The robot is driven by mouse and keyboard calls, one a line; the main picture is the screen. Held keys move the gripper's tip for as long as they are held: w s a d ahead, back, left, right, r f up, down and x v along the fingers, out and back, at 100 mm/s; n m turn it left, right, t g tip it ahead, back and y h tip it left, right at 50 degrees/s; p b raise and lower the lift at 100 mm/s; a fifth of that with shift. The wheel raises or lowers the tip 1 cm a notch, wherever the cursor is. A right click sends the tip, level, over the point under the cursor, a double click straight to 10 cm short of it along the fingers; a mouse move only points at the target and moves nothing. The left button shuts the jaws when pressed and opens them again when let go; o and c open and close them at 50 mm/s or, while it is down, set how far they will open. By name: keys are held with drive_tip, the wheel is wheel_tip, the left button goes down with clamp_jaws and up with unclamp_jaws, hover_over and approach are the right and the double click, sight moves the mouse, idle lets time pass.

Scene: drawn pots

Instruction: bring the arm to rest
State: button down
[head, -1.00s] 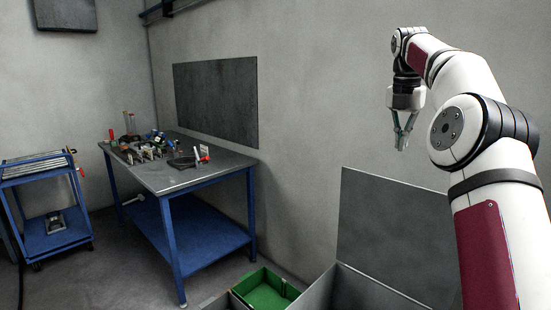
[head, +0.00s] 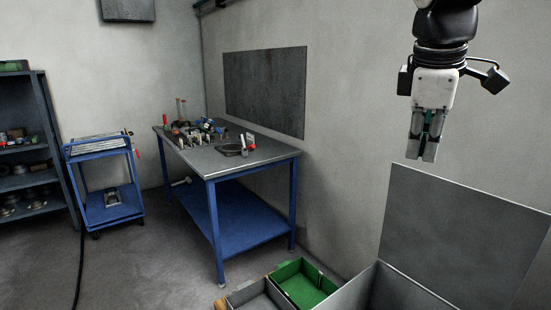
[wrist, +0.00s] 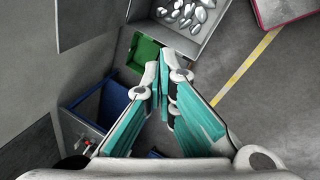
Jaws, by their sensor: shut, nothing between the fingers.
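My gripper (head: 423,157) hangs at the upper right of the head view, pointing down, with its fingers together and nothing between them. In the wrist view the teal-lined fingers of my gripper (wrist: 162,68) meet at their tips. It hangs in the air in front of the grey wall, clear of everything around it. Most of my arm above the wrist is out of the head view.
A blue workbench (head: 245,165) with tools stands left of my gripper. A grey bin with an upright panel (head: 455,230) is below right. A green crate (head: 303,284) sits at the bottom. A blue cart (head: 100,150) and shelves (head: 30,145) stand at left.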

drive_tip(key=s+a+f+m+t+y, duration=0.1)
drive_tip(key=s+a+f+m, duration=0.1)
drive_tip(key=s+f+m, duration=0.3)
drive_tip(key=s+a+f+m+y, duration=0.1)
drive_tip(key=s+a+f+m, duration=0.1)
drive_tip(key=s+f+m, duration=0.4)
drive_tip(key=s+f, duration=0.3)
drive_tip(key=s, duration=0.4)
drive_tip(key=shift+s+a+m+t, duration=0.3)
drive_tip(key=shift+s+a+t, duration=0.05)
drive_tip(key=shift+s+t, duration=0.05)
drive_tip(key=shift+f, duration=0.1)
